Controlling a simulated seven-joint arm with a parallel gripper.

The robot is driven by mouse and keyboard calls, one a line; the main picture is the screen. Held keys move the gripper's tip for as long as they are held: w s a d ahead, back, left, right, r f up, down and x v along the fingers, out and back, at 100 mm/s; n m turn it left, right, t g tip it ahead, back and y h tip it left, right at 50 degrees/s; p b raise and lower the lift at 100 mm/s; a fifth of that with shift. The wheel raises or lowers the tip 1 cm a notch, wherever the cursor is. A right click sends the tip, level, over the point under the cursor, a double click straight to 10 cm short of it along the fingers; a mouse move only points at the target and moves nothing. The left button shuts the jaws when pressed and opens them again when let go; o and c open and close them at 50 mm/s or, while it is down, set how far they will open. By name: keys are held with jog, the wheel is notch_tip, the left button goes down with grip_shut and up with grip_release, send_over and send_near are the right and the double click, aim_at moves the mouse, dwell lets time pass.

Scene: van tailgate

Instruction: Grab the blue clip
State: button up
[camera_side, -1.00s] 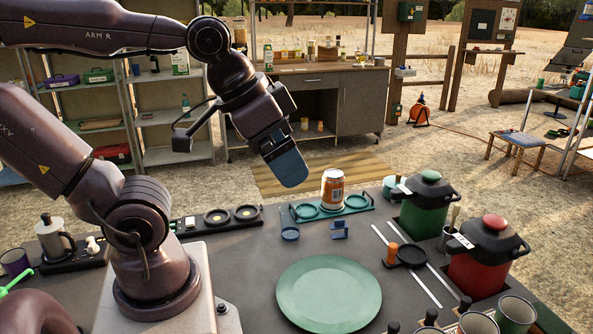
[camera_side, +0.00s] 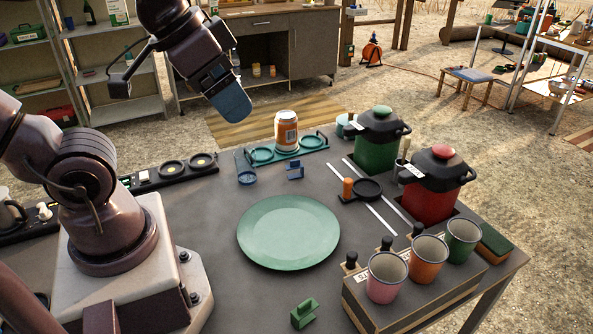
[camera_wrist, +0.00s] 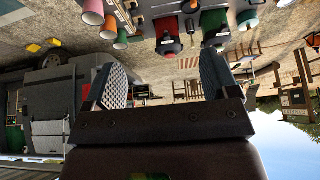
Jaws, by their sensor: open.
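The blue clip (camera_side: 295,170) is small and stands on the dark grey table top, just in front of the teal tray (camera_side: 316,142) and right of a clear cup with a blue base (camera_side: 246,172). My gripper (camera_side: 234,106) hangs in the air above and left of the clip in the side view, well apart from it. In the wrist view my gripper (camera_wrist: 164,82) has its two padded fingers spread wide with nothing between them. I cannot make out the blue clip in the wrist view, which looks upside down.
An orange can (camera_side: 286,130) stands on the teal tray. A green plate (camera_side: 289,231) lies in front of the clip. A green pot (camera_side: 377,145) and a red pot (camera_side: 431,195) stand to the right. A green clip (camera_side: 304,313) sits near the front edge.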

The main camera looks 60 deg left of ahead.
jog(key=m+g+y, duration=0.6)
jog(key=m+y, duration=0.7)
jog(key=m, duration=0.4)
send_near(295, 162)
jog(key=s, duration=0.2)
jog(key=s+f, duration=0.1)
jog(key=s, duration=0.2)
jog(key=shift+s+d+f, duration=0.15)
jog(key=shift+s+d, duration=0.2)
jog(key=shift+d, duration=0.05)
jog(key=w+m, duration=0.1)
jog(key=w+t, duration=0.1)
jog(key=w+m+t, duration=0.1)
jog(key=w, duration=0.1)
jog(key=shift+a+r+m, duration=0.3)
jog(key=shift+r, duration=0.1)
jog(key=shift+t, duration=0.3)
jog(key=x, duration=1.2)
jog(key=shift+a, duration=0.45)
jog(key=shift+c, duration=0.5)
jog(key=c, duration=0.9)
